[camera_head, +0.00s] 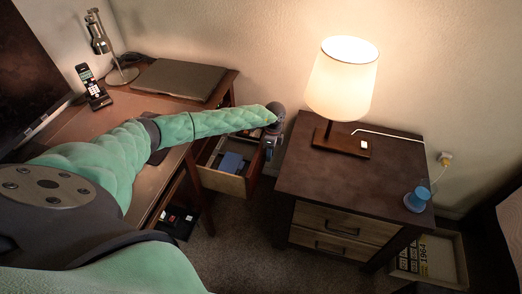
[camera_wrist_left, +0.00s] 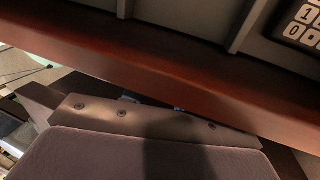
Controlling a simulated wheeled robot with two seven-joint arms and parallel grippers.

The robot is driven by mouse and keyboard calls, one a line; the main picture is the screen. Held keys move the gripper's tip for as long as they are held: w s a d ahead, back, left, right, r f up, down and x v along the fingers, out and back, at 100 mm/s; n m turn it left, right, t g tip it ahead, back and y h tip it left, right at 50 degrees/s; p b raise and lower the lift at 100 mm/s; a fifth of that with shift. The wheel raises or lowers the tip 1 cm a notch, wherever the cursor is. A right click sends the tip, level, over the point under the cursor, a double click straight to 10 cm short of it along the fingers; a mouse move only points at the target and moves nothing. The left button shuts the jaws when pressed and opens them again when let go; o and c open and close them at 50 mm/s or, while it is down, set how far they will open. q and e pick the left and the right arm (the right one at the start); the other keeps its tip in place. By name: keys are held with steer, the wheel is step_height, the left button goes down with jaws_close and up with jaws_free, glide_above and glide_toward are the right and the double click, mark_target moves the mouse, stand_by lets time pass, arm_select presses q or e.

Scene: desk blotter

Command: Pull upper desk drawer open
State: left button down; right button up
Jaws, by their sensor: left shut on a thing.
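The upper desk drawer (camera_head: 222,183) is pulled out from under the right end of the desk (camera_head: 172,165). It is a light wooden box, open at the top, with blue and dark items inside. My left arm reaches across the desk, and my left gripper (camera_head: 269,148) is at the drawer's outer right end. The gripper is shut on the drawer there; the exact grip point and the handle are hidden. In the left wrist view a reddish-brown edge crosses the picture, and the contact cannot be made out. My right gripper is not in view.
A laptop (camera_head: 178,79), phone (camera_head: 93,88) and desk lamp (camera_head: 103,45) are on the desk. Carpet shows between desk and nightstand.

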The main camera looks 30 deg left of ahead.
arm_select(q)
steer(key=shift+d, duration=0.1)
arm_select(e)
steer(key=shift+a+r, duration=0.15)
arm_select(q)
steer(key=c, duration=1.5)
jaws_free()
steer(key=o, duration=0.4)
steer(key=shift+w, duration=0.1)
steer(key=shift+o, duration=0.2)
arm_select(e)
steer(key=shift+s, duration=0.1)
arm_select(q)
steer(key=shift+r, duration=0.1)
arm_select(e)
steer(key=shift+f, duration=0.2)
arm_select(q)
steer(key=shift+w+r, duration=0.1)
steer(key=shift+r, duration=0.2)
steer(key=b+v, duration=0.1)
steer(key=v, duration=0.6)
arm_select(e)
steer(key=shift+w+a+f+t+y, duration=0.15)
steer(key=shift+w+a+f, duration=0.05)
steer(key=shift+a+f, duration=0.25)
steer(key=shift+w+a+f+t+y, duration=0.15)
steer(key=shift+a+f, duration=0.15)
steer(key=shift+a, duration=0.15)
